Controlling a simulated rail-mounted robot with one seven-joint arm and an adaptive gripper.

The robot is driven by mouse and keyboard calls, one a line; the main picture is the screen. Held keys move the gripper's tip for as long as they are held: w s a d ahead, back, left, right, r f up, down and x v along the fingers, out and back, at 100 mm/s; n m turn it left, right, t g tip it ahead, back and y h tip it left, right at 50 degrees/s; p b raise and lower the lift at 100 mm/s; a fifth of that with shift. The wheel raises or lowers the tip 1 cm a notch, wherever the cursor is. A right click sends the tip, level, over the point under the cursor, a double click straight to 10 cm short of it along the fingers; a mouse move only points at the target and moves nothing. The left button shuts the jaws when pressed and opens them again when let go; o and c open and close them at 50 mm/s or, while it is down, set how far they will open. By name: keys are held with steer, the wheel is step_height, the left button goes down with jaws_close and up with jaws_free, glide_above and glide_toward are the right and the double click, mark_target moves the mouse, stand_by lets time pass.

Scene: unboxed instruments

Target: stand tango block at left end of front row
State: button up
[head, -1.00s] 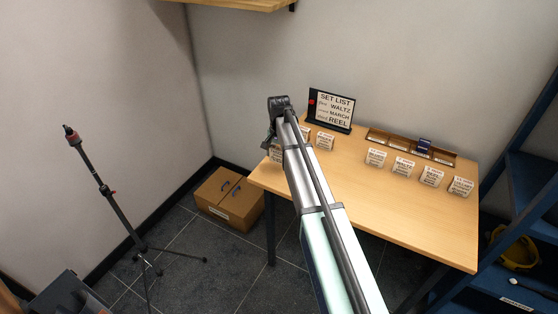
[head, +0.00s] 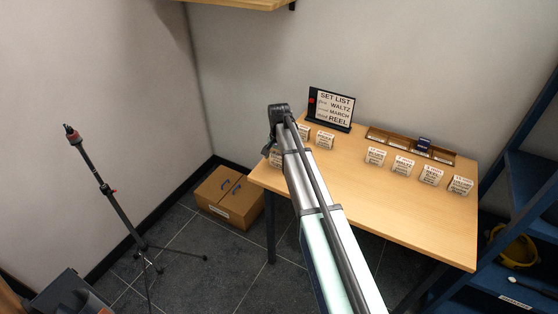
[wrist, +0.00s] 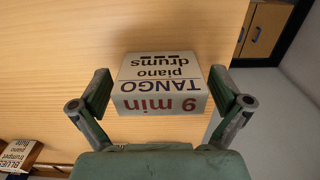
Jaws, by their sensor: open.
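The tango block (wrist: 163,84) is white, with "TANGO", "piano drums" and "9 min" printed on it. In the wrist view it sits on the wooden table near its edge, between the two fingers of my gripper (wrist: 161,80). The fingers are open, one on each side, with small gaps visible. In the head view, my arm partly covers a block (head: 275,157) at the table's left edge, which appears to be the tango block. Several other cards stand in a row at the right, including a waltz block (head: 403,167).
A set list sign (head: 331,109) stands at the back of the table (head: 400,215). A compartmented wooden tray (head: 379,135) holds a dark blue item (head: 423,145). A blues block (wrist: 17,156) lies at the wrist view's lower left. The table's middle is clear.

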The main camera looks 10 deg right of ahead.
mark_target(279, 154)
step_height(279, 154, up, 12)
steer(key=shift+r+b, duration=0.15)
steer(key=shift+b, duration=1.05)
